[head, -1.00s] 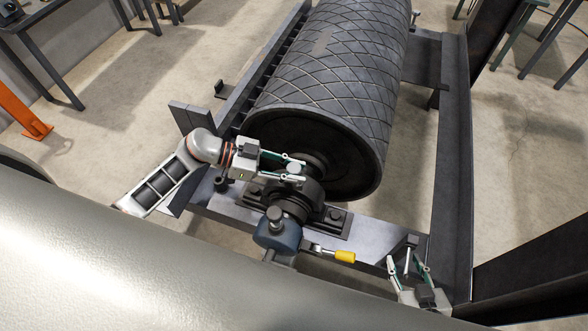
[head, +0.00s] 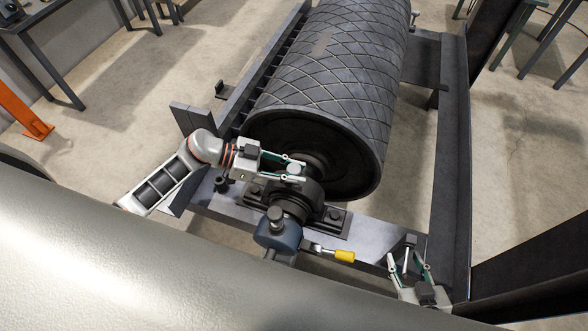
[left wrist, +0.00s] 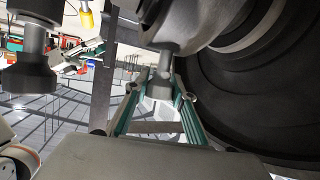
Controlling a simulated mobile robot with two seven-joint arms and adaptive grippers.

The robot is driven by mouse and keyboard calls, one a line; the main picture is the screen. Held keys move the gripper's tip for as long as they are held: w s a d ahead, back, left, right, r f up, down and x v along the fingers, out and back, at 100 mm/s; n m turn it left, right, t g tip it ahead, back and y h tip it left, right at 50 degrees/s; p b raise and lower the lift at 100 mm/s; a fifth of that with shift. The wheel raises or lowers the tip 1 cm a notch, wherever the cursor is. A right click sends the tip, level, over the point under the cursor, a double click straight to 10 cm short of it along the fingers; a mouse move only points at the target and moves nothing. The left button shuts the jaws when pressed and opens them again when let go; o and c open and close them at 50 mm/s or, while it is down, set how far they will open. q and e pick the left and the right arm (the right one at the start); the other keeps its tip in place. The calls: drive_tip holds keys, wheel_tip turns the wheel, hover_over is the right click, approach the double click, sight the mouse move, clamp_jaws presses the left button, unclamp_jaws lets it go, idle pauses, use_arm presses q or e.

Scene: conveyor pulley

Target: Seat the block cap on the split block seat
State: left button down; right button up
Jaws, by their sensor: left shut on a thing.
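My left gripper (head: 298,170) is shut on the pale round knob on top of the dark block cap (head: 302,190). The cap is over the split block seat (head: 318,222), at the near end of the pulley shaft. I cannot tell whether the cap touches the seat all round. In the left wrist view the green fingers (left wrist: 165,90) close around the knob's stem, and the cap (left wrist: 190,25) fills the top. My right gripper (head: 409,265) has its fingers spread at the frame's right, with a thin T-shaped piece (head: 408,247) showing between them.
The large grooved pulley (head: 330,90) lies behind the block, in a grey frame (head: 449,170). A blue rounded body with a dark top (head: 278,232) stands close in front of the block. A yellow-handled tool (head: 344,256) lies right of it. Bolt heads (head: 336,215) stand on the base.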

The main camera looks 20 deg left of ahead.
use_arm(q)
drive_tip(key=shift+w, duration=0.2)
idle(1.1)
drive_tip(key=c, duration=1.6)
unclamp_jaws()
drive_tip(key=shift+s+f, duration=0.15)
drive_tip(key=shift+f, duration=0.05)
drive_tip(key=shift+s+a+f, duration=0.1)
drive_tip(key=shift+s+f, duration=0.1)
drive_tip(key=shift+f, duration=0.2)
drive_tip(key=v, duration=1.2)
drive_tip(key=shift+w+r, duration=0.15)
drive_tip(key=shift+r, duration=0.15)
